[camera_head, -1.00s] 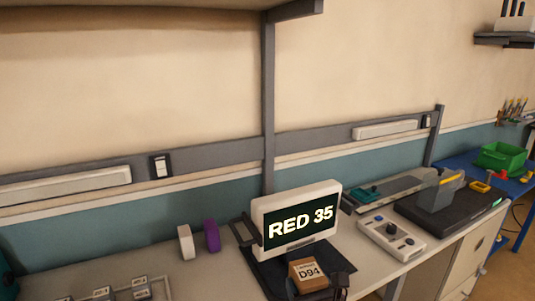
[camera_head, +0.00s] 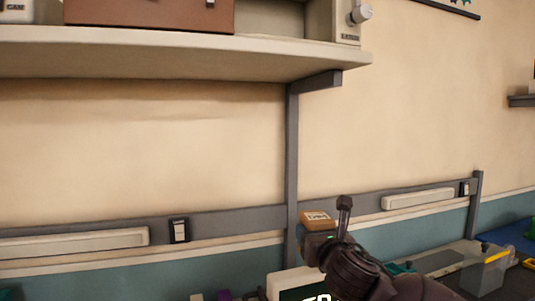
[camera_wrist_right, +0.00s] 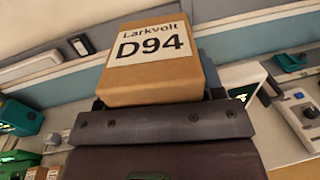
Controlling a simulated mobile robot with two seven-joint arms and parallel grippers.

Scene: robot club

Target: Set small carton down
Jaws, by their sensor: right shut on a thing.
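The small carton (camera_head: 317,219) is a brown box held up in front of the wall, above the workbench. In the right wrist view the carton (camera_wrist_right: 152,70) shows a white label reading "Larkvolt D94". My right gripper (camera_head: 326,226) is shut on the carton, and its arm comes in from the lower right. The fingertips are mostly hidden by the carton in the wrist view. My left gripper is not in view.
A white-framed display (camera_head: 290,283) stands below the carton, cut off by the lower edge. A cream shelf (camera_head: 190,62) overhangs at the upper left, with a brown box (camera_head: 150,14) on it.

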